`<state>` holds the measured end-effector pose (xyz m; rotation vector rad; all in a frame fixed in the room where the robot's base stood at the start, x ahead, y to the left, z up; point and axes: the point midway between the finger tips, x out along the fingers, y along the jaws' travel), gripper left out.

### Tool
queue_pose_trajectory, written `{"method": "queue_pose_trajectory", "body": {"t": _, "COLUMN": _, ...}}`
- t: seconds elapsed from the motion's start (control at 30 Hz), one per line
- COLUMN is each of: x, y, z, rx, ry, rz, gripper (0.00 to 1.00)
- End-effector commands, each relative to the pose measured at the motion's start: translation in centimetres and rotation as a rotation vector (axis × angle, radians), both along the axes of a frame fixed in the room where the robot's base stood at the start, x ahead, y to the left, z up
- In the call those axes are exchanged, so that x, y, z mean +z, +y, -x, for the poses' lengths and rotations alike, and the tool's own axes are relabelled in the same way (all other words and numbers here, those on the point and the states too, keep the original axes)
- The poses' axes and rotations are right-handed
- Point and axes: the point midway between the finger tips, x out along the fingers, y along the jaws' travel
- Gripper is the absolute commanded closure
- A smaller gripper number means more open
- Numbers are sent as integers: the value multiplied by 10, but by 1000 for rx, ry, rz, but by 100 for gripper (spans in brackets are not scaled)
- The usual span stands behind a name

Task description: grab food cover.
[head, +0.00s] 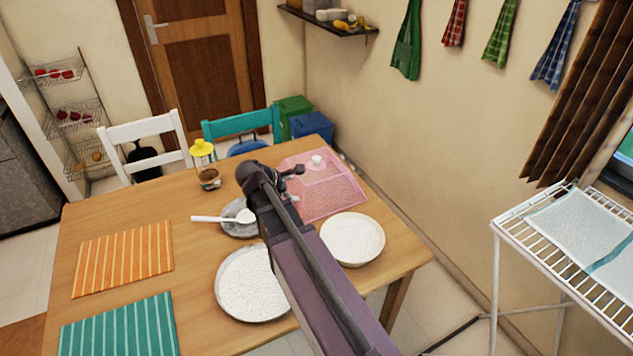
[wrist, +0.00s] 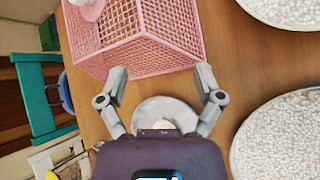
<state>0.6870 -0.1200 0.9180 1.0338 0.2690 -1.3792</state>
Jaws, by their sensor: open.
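The food cover (head: 325,183) is a pink mesh box with sloping sides and a white knob (head: 316,160) on top. It stands on the wooden table near the wall. In the wrist view the food cover (wrist: 140,38) fills the upper left, just beyond the fingertips, and its knob is partly cut off at the top edge. My gripper (wrist: 160,80) is open and empty, with its fingers apart. In the head view my gripper (head: 290,172) is at the cover's left side, and my arm hides part of the table.
Two round plates of white grains (head: 352,239) (head: 250,285) stand in front of the cover. A small grey plate (head: 238,230) with a white spoon (head: 215,219) and a yellow-lidded jar (head: 206,168) are to the left. Striped mats (head: 122,258) lie farther left. Chairs (head: 240,124) stand behind.

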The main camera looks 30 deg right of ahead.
Motion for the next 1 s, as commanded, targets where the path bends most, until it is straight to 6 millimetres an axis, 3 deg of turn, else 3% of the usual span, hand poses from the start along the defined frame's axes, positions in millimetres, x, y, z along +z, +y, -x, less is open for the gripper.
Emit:
{"method": "queue_pose_trajectory", "body": {"t": 0.2, "x": 6, "y": -19, "z": -43, "rx": 237, "ry": 176, "rz": 278, "gripper": 15}}
{"method": "queue_pose_trajectory", "body": {"t": 0.4, "x": 17, "y": -28, "z": -67, "rx": 373, "ry": 323, "rz": 471, "gripper": 15}}
{"method": "queue_pose_trajectory", "body": {"t": 1.0, "x": 23, "y": -31, "z": -75, "rx": 424, "ry": 389, "rz": 549, "gripper": 15}}
